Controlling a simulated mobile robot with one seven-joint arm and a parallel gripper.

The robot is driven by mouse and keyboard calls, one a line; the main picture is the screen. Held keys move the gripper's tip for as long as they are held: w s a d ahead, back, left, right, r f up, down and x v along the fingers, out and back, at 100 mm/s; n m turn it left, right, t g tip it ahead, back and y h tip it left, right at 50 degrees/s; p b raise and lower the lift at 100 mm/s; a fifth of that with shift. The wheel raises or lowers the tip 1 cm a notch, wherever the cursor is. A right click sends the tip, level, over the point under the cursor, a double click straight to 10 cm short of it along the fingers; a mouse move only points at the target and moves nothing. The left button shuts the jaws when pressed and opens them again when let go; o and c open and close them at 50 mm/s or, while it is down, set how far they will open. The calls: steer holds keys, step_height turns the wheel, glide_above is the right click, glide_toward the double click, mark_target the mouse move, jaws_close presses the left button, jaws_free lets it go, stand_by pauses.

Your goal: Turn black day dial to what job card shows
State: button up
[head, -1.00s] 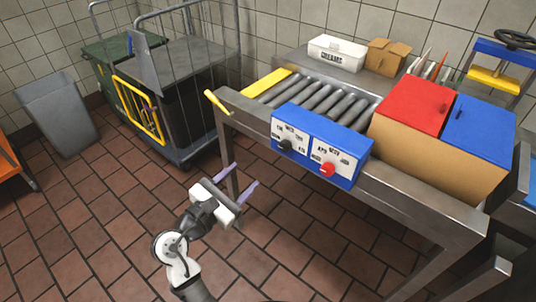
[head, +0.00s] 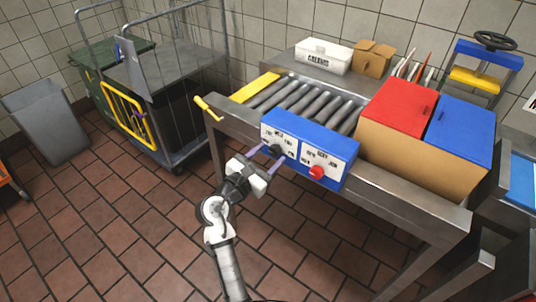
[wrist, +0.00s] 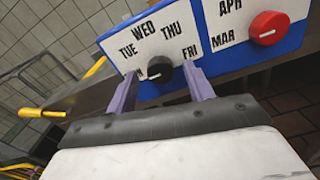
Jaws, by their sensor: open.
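The black day dial (wrist: 159,69) sits on a white plate on the blue control box (head: 338,181), with TUE, WED, THU and FRI printed around it. A small pale mark shows on the dial's lower left, but I cannot tell surely which day it points at. My gripper (wrist: 161,85) is open, its two purple fingers on either side of the black dial, close to the panel. In the head view my gripper (head: 269,155) reaches the box's left half and partly covers this dial. No job card is readable in these views.
A red month dial (head: 317,172) is right of the black dial, with MAR and APR visible beside it in the wrist view. Red (head: 400,105) and blue (head: 462,125) lids stand right of the rollers. A yellow handle (head: 208,108) sticks out at the table's left corner.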

steer(key=shift+w+d, duration=0.1)
steer(key=shift+c, duration=0.4)
steer(key=c, duration=0.9)
